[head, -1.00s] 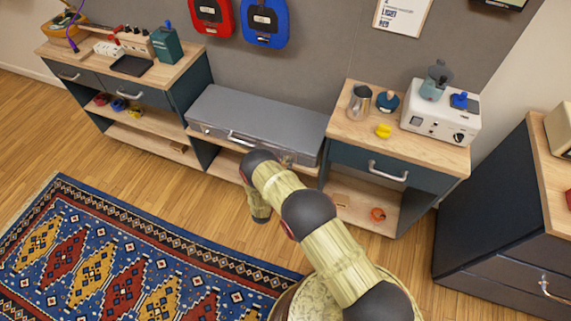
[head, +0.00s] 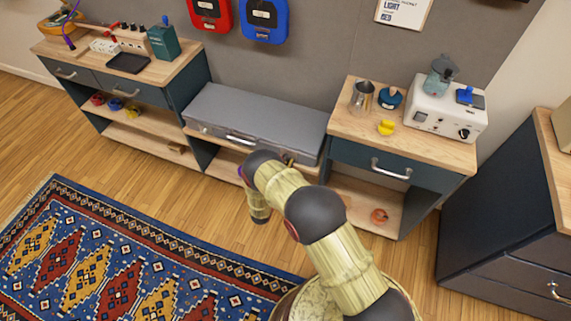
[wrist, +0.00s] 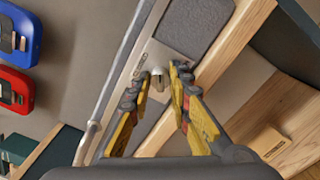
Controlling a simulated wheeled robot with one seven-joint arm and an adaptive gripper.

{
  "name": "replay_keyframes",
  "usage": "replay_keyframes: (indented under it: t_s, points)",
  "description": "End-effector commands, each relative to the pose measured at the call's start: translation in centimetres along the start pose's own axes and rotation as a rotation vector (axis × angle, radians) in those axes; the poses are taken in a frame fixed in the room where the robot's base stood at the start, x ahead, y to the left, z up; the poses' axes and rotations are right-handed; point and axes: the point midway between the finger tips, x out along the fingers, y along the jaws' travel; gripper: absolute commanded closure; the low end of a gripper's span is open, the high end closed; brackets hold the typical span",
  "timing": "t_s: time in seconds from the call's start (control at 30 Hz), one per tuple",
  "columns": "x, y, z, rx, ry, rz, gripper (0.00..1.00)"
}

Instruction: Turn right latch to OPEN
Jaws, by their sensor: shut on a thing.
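The grey case (head: 262,113) lies closed on the low wooden bench between two cabinets, with a handle (head: 240,139) on its front. Its right latch (wrist: 158,86) is a small pale metal knob on the case's front in the wrist view. My gripper (wrist: 161,76) has its yellow-and-grey fingers on either side of this latch and is shut on it. The contact surfaces are partly hidden by the fingertips, and no OPEN mark can be read. In the head view my arm hides the gripper.
A teal cabinet on the right bears a metal pitcher (head: 362,96), a yellow object (head: 386,127) and a white machine (head: 445,108). A dark cabinet (head: 490,205) stands at far right. A patterned rug (head: 110,255) covers the floor at left. Shelves lie under the bench.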

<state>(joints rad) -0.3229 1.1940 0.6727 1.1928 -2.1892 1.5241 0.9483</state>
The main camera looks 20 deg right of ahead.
Motion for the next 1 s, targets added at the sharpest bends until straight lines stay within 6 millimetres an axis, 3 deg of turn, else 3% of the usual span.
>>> replay_keyframes:
  t_s: [0.5,1.0]
  points:
    - [-0.02,-0.44,0.0,0.421,-0.001,-0.004,1.0]
    - [-0.05,-0.46,0.03,0.567,-0.001,-0.006,1.0]
